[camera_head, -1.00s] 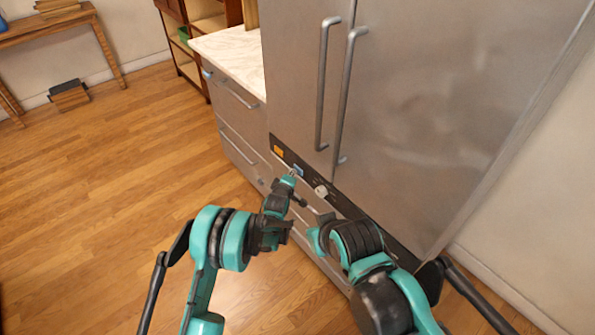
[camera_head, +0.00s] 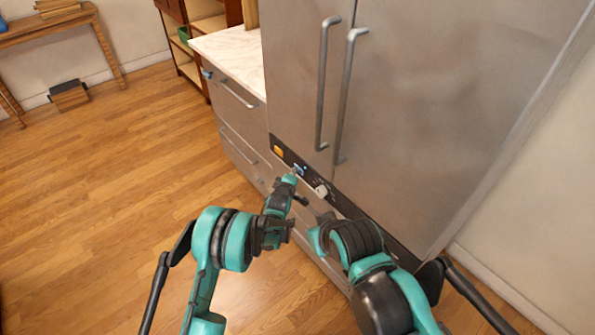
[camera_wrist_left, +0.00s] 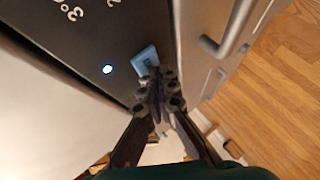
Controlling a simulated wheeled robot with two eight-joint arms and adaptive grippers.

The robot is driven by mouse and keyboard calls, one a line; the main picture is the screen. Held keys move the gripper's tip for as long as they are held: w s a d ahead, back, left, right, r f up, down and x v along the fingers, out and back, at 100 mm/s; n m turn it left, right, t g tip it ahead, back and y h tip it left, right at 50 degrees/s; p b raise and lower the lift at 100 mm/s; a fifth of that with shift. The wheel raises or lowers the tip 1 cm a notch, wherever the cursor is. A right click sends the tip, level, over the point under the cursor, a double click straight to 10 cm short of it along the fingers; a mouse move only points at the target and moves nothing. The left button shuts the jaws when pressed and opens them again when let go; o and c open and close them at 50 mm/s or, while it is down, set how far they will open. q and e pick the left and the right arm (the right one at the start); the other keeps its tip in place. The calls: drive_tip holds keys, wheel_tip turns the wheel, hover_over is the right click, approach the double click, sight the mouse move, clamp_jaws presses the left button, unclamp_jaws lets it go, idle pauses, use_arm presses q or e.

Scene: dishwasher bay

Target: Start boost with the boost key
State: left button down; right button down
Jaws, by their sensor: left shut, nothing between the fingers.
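The black control strip (camera_head: 345,206) runs below the tall steel doors. It carries an orange key (camera_head: 278,150), a blue key (camera_head: 299,169) and a pale round knob (camera_head: 321,190). My left gripper (camera_head: 292,179) is shut and empty, with its tips just in front of the blue key. In the left wrist view the shut fingertips (camera_wrist_left: 158,88) overlap the lower edge of the blue key (camera_wrist_left: 147,57); I cannot tell whether they touch it. A small white light (camera_wrist_left: 107,69) glows on the panel beside it. No key label is readable. My right arm is folded near the strip; its gripper does not show.
Long steel handles (camera_head: 346,95) stand out from the doors above the strip. Drawers with bar handles (camera_head: 238,95) and a marble counter (camera_head: 232,52) are to the left.

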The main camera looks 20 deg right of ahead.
use_arm(q)
drive_tip(key=shift+a, duration=0.15)
drive_tip(key=shift+s+a, duration=0.3)
drive_tip(key=shift+a, duration=0.25)
drive_tip(key=shift+a, duration=0.1)
drive_tip(key=a, duration=0.1)
drive_tip(key=s+a, duration=0.1)
drive_tip(key=a, duration=0.2)
drive_tip(key=shift+s+a, duration=0.3)
drive_tip(key=shift+s, duration=0.05)
drive_tip(key=shift+r, duration=0.1)
idle(0.5)
